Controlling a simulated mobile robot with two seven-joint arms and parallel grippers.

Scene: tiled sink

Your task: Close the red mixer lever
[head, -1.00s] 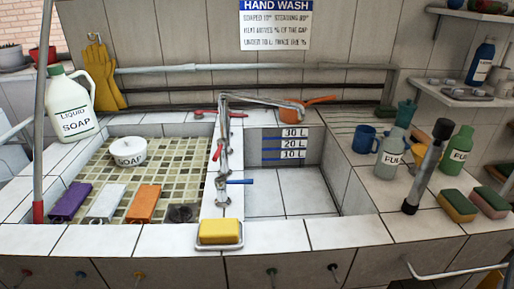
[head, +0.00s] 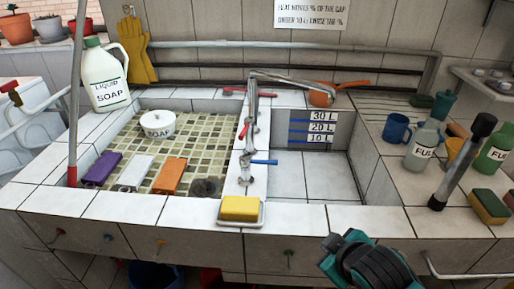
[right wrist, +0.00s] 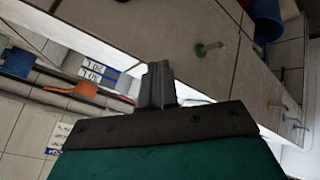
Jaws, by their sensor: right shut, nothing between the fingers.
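The mixer tap (head: 249,150) stands on the tiled divider between the two basins, with a long spout angled right. A short red lever (head: 243,131) sits on its left side, tilted. A blue lever (head: 265,162) sticks out to the right lower down. Another red handle (head: 235,91) lies level on the back ledge behind the tap. My right gripper (head: 342,241) is at the front edge of the sink, right of and well short of the tap, touching neither lever. Its fingers (right wrist: 158,84) are shut and empty in the right wrist view. My left gripper is out of view.
A yellow sponge on a dish (head: 240,208) sits in front of the tap. A white soap jug (head: 106,80) stands back left. Bottles, a blue mug (head: 397,128) and a dark upright rod (head: 463,162) crowd the right counter. The right basin (head: 310,176) is empty.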

